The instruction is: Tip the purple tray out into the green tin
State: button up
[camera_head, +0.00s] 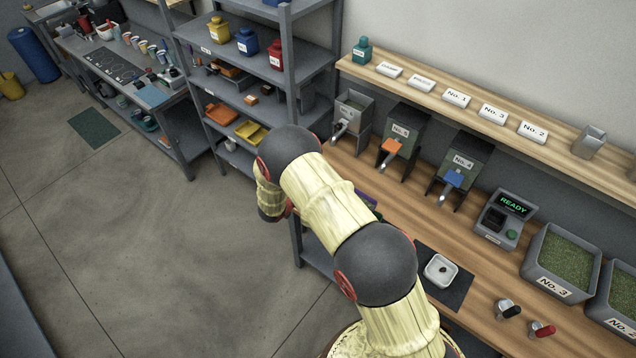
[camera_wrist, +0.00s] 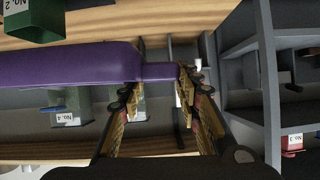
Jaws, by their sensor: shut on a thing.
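The purple tray (camera_wrist: 65,65) fills the left of the wrist view, and its narrow handle runs between my fingers. My gripper (camera_wrist: 158,80) is shut on that handle. In the head view only a small purple bit of the tray (camera_head: 367,197) shows behind my arm. The inside of the tray and its contents are hidden. A green tin (camera_wrist: 42,22) with a white label, apparently "No. 2", shows at the top left of the wrist view, which looks upside down. It stands against the wooden counter, apart from the tray.
The wooden counter (camera_head: 400,215) carries several dispensers (camera_head: 458,172), a READY scale (camera_head: 503,218) and bins of green beans (camera_head: 562,262). A white dish (camera_head: 440,270) sits on a dark mat. A grey shelf rack (camera_head: 292,75) stands left of the counter.

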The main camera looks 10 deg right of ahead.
jog(key=shift+s+d+r+m+y, duration=0.15)
jog(key=shift+d+r+m+y, duration=0.1)
jog(key=shift+r, duration=0.2)
jog(key=shift+s+d+r+m+y, duration=0.1)
jog(key=shift+d+r+m+y, duration=0.15)
jog(key=shift+r, duration=0.15)
jog(key=shift+s+d+r+m+t+y+b, duration=0.15)
jog(key=shift+d+r+m+t+y+b, duration=0.15)
jog(key=shift+r+y, duration=0.2)
jog(key=shift+s+d+r+m+t+y+b, duration=0.1)
jog(key=shift+s+d+r+m+y+b, duration=0.15)
jog(key=shift+r+m+y, duration=0.2)
jog(key=s+d+r+m+t+y+b, duration=0.2)
jog(key=s+d+r+m+y+b, duration=0.1)
jog(key=d+r+b, duration=0.25)
jog(key=s+d+r+m+t+y+b, duration=0.2)
jog(key=s+d+r+y+b, duration=0.15)
jog(key=d, duration=0.35)
jog(key=s+d+f+m+t+y, duration=0.1)
jog(key=s+d+m, duration=0.1)
jog(key=d, duration=0.5)
jog(key=s+d+f+m+t+y, duration=0.1)
jog(key=s+d+m+t, duration=0.1)
jog(key=s+d, duration=0.3)
jog(key=shift+s+d+f+m+t+p, duration=0.15)
jog(key=shift+d+f+m+t+p, duration=0.2)
jog(key=shift+d+m, duration=0.55)
dwell(1.5)
jog(key=shift+d, duration=0.15)
dwell(1.2)
